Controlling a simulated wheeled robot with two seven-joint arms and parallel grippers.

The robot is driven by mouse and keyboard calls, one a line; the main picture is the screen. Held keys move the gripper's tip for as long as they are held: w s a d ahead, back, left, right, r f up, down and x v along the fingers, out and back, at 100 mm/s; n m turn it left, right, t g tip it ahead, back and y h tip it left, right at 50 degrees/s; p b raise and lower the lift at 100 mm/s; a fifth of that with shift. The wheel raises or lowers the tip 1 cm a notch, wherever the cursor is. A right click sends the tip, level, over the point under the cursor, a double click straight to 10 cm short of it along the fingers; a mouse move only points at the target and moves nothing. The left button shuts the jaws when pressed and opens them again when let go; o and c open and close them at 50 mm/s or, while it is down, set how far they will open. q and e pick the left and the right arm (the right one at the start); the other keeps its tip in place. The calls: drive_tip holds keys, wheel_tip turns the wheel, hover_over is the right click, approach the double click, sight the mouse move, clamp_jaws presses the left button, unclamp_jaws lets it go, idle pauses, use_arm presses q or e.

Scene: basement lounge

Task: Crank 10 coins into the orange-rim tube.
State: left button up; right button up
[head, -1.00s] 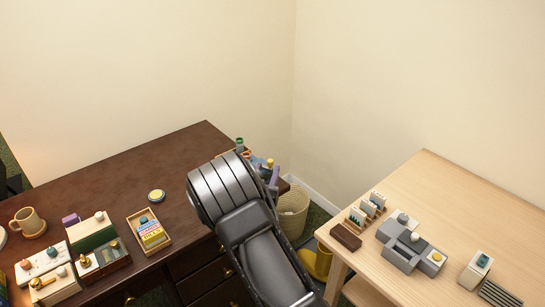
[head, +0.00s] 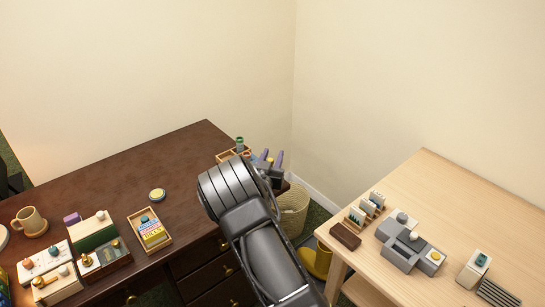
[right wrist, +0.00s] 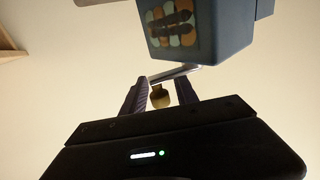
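My right gripper (head: 271,157) is at the far right corner of the dark desk, its purple-grey fingers apart. In the right wrist view the gripper (right wrist: 160,90) is open, with a brass-coloured knob (right wrist: 160,97) showing between its fingers and visible gaps on both sides. A metal rod (right wrist: 174,75) runs just above the knob. Above it hangs a blue-grey box (right wrist: 215,48) with a window of orange, teal and pale discs (right wrist: 172,24), perhaps coins. I cannot make out the orange-rim tube. My left gripper is not in view.
The dark desk (head: 110,185) carries a mug (head: 29,222), small boxes, a card tray (head: 150,230) and a round yellow-topped tin (head: 157,195). A green-topped item (head: 239,143) stands near my gripper. A wastebasket (head: 292,210) stands between the desk and the light table (head: 440,200).

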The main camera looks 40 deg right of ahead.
clamp_jaws()
idle(0.5)
drive_tip(key=shift+w+n+t+y+b, duration=1)
drive_tip(key=shift+n+y+b, duration=1)
drive_tip(key=shift+y, duration=1.15)
drive_tip(key=shift+w+n+t+y+b, duration=0.65)
drive_tip(key=shift+n+t+y+b, duration=0.7)
drive_tip(key=shift+n+y, duration=1.55)
drive_tip(key=shift+w+n+t+y+b, duration=0.95)
drive_tip(key=shift+n+y+b, duration=0.9)
drive_tip(key=shift+y, duration=1.6)
drive_tip(key=shift+r, duration=0.1)
drive_tip(key=shift+o, duration=0.9)
unclamp_jaws()
drive_tip(key=shift+a, duration=0.1)
drive_tip(key=shift+s, duration=0.1)
